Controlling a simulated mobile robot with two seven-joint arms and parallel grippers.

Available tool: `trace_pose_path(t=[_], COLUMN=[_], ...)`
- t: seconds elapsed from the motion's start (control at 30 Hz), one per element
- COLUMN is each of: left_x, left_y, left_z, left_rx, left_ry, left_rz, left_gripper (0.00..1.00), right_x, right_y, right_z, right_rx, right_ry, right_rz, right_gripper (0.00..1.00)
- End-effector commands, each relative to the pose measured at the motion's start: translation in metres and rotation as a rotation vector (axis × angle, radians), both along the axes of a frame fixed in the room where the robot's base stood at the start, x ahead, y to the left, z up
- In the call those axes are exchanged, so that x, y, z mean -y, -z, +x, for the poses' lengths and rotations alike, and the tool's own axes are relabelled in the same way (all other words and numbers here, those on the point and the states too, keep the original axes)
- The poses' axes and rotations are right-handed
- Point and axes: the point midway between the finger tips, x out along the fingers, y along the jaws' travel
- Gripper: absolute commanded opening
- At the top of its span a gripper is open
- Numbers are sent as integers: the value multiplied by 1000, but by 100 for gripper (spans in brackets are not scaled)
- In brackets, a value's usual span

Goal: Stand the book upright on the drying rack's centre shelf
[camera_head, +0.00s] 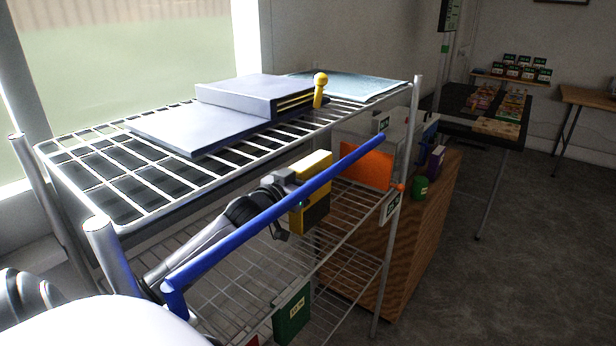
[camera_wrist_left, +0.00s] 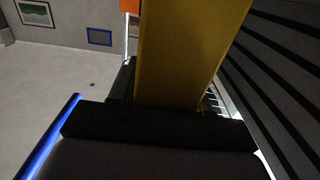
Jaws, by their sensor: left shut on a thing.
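My left gripper (camera_head: 287,190) reaches in from the left under the top shelf of the drying rack (camera_head: 85,175). It is shut on the yellow book (camera_head: 316,168), which is held roughly upright with a dark lower part. In the left wrist view the book (camera_wrist_left: 190,50) rises from the dark jaws (camera_wrist_left: 160,122) and fills the middle. The centre wire shelf (camera_head: 350,205) lies under and behind the book; I cannot tell whether the book touches it. The blue rail (camera_head: 270,218) crosses in front of the gripper. My right gripper is not in view.
The top shelf holds a grey open book or binder (camera_head: 190,130), a yellow knobbed object (camera_head: 320,90) and a blue sheet (camera_head: 350,85). An orange panel (camera_head: 365,170) stands behind the yellow book. A green box (camera_head: 291,315) is low on the rack. A wooden cabinet (camera_head: 425,215) stands beyond.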

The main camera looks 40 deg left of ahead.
Motion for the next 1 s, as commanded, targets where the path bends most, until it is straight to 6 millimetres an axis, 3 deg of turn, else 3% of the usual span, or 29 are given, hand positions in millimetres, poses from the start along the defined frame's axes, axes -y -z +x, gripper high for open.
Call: trace_pose_path(t=[0.3, 0.33, 0.4, 0.77, 1.0], left_x=[0, 0, 0, 0, 3], left_y=[0, 2, 1, -1, 1], left_z=[0, 0, 0, -1, -23], left_rx=[7, 3, 2, 2, -1], left_ry=[1, 0, 0, 0, 1], left_rz=[1, -1, -1, 0, -1], left_gripper=[0, 53, 72, 72, 72], right_x=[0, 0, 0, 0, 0], right_y=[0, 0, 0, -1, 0], right_z=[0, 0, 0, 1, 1], right_rx=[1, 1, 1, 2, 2], right_ry=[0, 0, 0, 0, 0], right_rz=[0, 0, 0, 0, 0], right_gripper=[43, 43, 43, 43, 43])
